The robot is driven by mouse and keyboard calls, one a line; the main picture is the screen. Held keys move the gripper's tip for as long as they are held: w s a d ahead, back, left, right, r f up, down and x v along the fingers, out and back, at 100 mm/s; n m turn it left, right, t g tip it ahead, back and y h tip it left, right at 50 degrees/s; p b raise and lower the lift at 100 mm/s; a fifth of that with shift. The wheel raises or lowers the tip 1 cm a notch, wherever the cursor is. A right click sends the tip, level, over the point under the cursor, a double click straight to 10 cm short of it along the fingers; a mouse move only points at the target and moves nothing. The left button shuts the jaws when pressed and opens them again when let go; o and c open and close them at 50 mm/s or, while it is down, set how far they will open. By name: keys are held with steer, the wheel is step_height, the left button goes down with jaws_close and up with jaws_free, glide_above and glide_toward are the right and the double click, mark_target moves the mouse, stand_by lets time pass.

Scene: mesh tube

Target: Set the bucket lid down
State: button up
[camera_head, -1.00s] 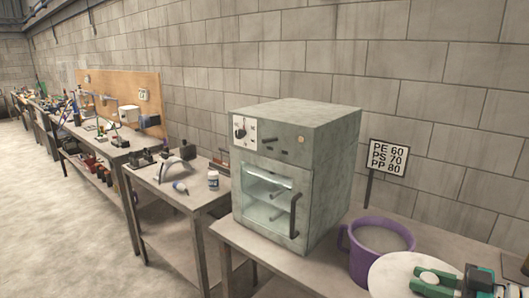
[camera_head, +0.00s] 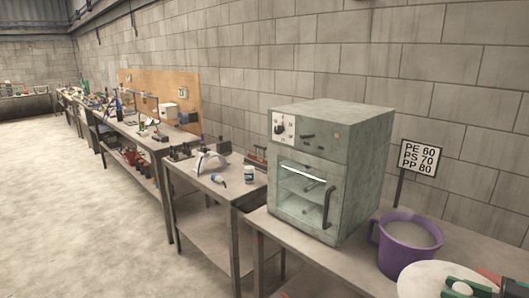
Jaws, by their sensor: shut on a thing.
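The bucket lid (camera_head: 425,280) is a flat, round, pale disc at the bottom right, partly cut off by the picture's edge. My gripper (camera_head: 466,289) is at the lid's top, at the lower right corner, with green parts showing; it is shut on the lid. A purple bucket (camera_head: 404,258) with a side handle stands upright on the bench, just behind and left of the lid. Its top is open and pale material shows inside. I cannot tell how high the lid is above the bench.
A grey-green oven (camera_head: 330,165) with a glass door stands on the near bench (camera_head: 285,240), left of the bucket. A sign (camera_head: 419,158) on a post stands behind the bucket. A second table (camera_head: 200,180) holds small tools and a white jar. Open floor (camera_head: 60,220) lies left.

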steer(key=w+a+f+m+t+h, duration=0.1)
steer(key=w+a+f, duration=0.25)
steer(key=w, duration=0.45)
steer(key=w+a+f+m+t+h, duration=0.1)
steer(key=w+a+f+m+h, duration=0.1)
steer(key=w+f, duration=0.4)
steer(key=w+a+f+m+h, duration=0.1)
steer(key=w+a+f, duration=0.25)
steer(key=w, duration=0.55)
steer(key=a+f+m+t+h, duration=0.1)
steer(key=a+f, duration=0.5)
steer(key=f, duration=0.6)
steer(key=w+a+f+m+h, duration=0.1)
steer(key=a+f+m+h, duration=0.2)
steer(key=f, duration=0.9)
steer(key=a+h, duration=0.2)
steer(key=a, duration=0.1)
steer(key=shift+f+t+h, duration=0.4)
steer(key=shift+w+a, duration=0.1)
steer(key=shift+a, duration=0.1)
